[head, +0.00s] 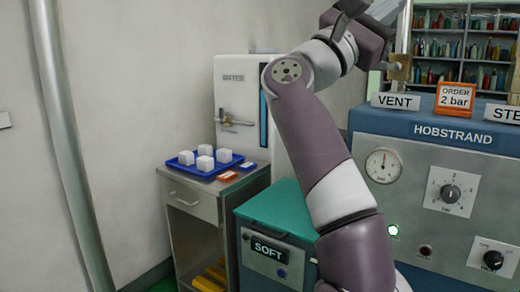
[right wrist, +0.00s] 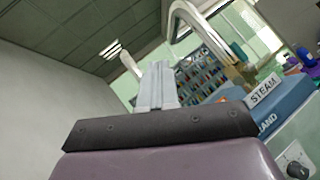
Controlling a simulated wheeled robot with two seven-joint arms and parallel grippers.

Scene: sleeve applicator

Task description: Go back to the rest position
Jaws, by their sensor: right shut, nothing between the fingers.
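My right arm rises through the middle of the head view and bends at the elbow near the top. My right gripper (head: 386,12) is at the top edge, partly cut off, above the VENT sign and beside a vertical pipe with a brass fitting. In the right wrist view its pale fingers (right wrist: 157,88) are together, with nothing between them. My left gripper is not in view.
The blue-grey HOBSTRAND machine (head: 395,230) with a gauge (head: 383,166) and knobs stands at the right. A teal-topped SOFT unit (head: 275,210) is behind my arm. A blue tray (head: 181,160) with several white cubes sits on a cabinet. The left side is open wall.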

